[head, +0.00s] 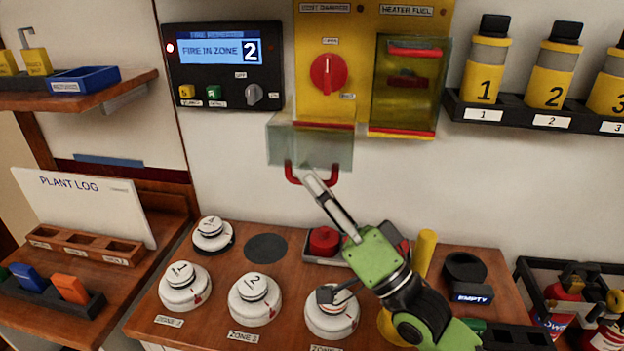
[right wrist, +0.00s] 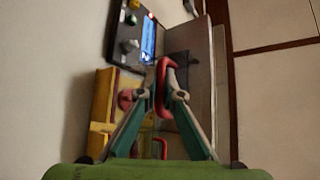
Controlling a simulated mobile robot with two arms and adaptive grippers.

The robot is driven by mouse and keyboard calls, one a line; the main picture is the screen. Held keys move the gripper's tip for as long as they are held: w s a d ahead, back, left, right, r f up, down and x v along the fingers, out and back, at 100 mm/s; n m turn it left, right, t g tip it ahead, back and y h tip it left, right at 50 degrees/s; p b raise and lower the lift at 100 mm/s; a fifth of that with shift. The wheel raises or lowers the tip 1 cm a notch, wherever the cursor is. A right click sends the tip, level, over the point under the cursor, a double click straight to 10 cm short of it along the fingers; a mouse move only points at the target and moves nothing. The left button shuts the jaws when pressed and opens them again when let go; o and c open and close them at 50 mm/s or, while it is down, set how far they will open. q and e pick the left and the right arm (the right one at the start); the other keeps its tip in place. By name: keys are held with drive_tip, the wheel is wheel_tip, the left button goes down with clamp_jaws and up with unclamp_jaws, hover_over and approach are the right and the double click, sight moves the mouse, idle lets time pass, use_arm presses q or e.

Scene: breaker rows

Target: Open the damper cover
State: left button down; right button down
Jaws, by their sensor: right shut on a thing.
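The damper cover (head: 290,146) is a clear box-like cover with a red handle (head: 333,176). In the head view it is swung down and outward from the lower edge of the yellow damper panel (head: 310,62). The red damper knob (head: 327,73) above it is uncovered. My right gripper (head: 314,179) reaches up from the lower right and is shut on the handle. In the right wrist view the red handle (right wrist: 162,72) lies between the fingertips (right wrist: 159,95). My left gripper is not in view.
The heater fuel cover (head: 402,90) beside the damper panel is shut. A fire display (head: 222,65) is at the left, and a rack (head: 540,114) of numbered bottles is at the right. Several white detectors (head: 255,298) and a red button (head: 324,240) sit on the wooden desk below.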

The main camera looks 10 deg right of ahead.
drive_tip(key=c, duration=2.4)
unclamp_jaws()
drive_tip(key=shift+c, duration=0.2)
drive_tip(key=shift+s+a, duration=0.1)
drive_tip(key=shift+s, duration=0.05)
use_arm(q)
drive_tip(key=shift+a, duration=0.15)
use_arm(e)
drive_tip(key=v, duration=1.2)
